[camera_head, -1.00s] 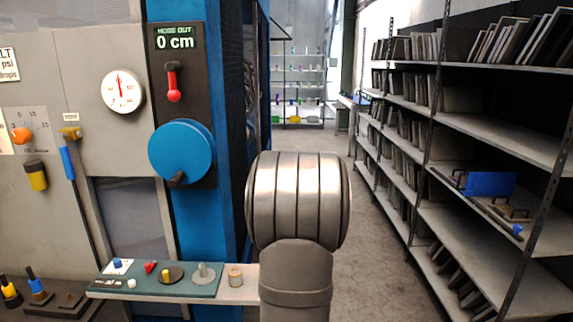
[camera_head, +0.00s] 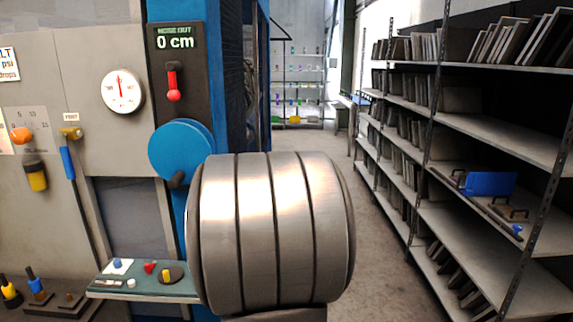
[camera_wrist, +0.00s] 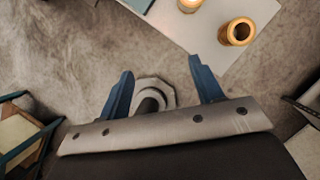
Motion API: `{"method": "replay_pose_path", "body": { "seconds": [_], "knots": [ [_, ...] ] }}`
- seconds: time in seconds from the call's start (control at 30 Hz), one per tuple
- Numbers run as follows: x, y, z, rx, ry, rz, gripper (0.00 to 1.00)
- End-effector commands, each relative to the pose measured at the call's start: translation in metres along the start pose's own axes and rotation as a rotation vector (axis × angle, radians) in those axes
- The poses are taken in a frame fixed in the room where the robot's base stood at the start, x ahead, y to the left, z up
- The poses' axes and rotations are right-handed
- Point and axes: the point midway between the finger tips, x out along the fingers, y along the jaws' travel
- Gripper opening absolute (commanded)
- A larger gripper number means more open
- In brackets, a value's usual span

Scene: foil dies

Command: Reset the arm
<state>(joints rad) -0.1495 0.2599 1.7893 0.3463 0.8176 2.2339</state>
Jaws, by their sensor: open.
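My gripper (camera_wrist: 160,88) shows in the wrist view with its two blue fingers spread wide apart and nothing between them. It points down over bare grey floor. A round grey part lies below, between the fingers; I cannot tell what it is. In the head view a large grey ribbed link of my arm fills the lower middle, and the gripper is hidden there.
A blue machine with a blue round knob (camera_head: 181,151) and a red lever (camera_head: 172,85) stands left. Metal shelving (camera_head: 500,133) stands right; the aisle floor (camera_head: 372,225) is clear.

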Motion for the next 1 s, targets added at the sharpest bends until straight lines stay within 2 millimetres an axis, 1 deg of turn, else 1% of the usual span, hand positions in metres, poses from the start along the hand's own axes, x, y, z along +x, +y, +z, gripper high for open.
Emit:
{"method": "replay_pose_path", "body": {
  "seconds": [0.13, 0.2, 0.4, 0.6, 0.8, 1.0],
  "knots": [
    [0.001, 0.013, -0.002, 0.067, -0.002, -0.03, 0.6],
    [0.009, 0.01, 0.014, 0.063, 0.0, -0.026, 0.6],
    [0.023, 0.007, 0.051, 0.062, 0.0, -0.026, 0.6],
    [0.034, 0.005, 0.077, 0.063, 0.0, -0.026, 0.6],
    [0.039, 0.004, 0.088, 0.063, 0.0, -0.026, 0.6],
    [0.039, 0.004, 0.089, 0.063, 0.0, -0.027, 0.6]
  ]
}}
